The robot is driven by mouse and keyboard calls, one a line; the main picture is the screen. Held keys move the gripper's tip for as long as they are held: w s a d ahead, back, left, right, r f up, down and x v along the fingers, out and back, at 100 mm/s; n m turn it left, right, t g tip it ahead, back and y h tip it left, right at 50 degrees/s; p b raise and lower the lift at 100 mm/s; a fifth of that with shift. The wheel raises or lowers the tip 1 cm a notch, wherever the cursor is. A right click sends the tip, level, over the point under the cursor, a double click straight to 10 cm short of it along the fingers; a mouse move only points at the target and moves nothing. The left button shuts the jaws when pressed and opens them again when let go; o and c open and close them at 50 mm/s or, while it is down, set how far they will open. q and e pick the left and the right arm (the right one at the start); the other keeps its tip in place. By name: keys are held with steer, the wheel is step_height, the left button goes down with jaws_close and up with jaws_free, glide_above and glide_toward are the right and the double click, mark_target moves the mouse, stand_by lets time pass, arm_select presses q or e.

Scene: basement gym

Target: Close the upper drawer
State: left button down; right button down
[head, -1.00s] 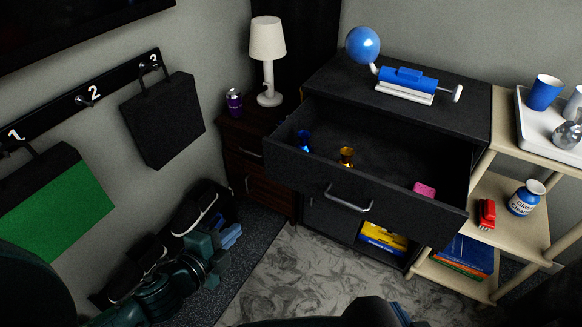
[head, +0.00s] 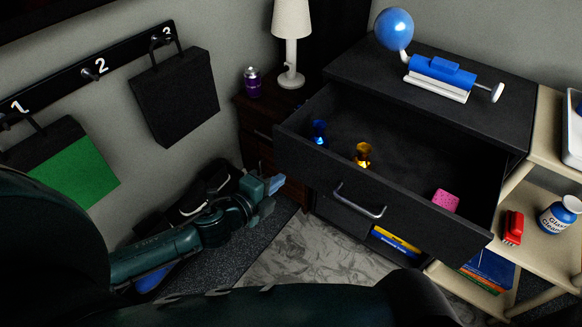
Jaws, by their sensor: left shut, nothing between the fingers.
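The upper drawer (head: 322,178) of the black cabinet (head: 430,101) is pulled far out, with a silver bar handle (head: 360,202) on its front. Inside lie a blue glass-like item (head: 319,132), an amber one (head: 362,154) and a pink block (head: 445,201). My left gripper (head: 270,187) is shut and empty, left of and apart from the drawer front, in front of the dark wooden nightstand. My right gripper is not in view; a dark arm link crosses the bottom edge.
A blue balloon on a pump device (head: 441,77) stands on the cabinet top. A light wooden shelf (head: 518,211) with a red item and a cleaner bottle (head: 559,215) adjoins the right side. A nightstand (head: 251,132) stands left. Patterned floor (head: 300,250) lies clear before the cabinet.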

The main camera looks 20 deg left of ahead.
mark_target(299, 163)
arm_select(q)
steer(key=shift+r+x, duration=0.15)
steer(key=shift+x, duration=0.85)
steer(key=shift+r+x, duration=0.2)
steer(key=shift+x, duration=0.8)
steer(key=shift+r+x, duration=0.15)
steer(key=shift+x, duration=0.85)
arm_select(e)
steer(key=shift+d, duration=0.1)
arm_select(q)
steer(key=shift+w, duration=0.2)
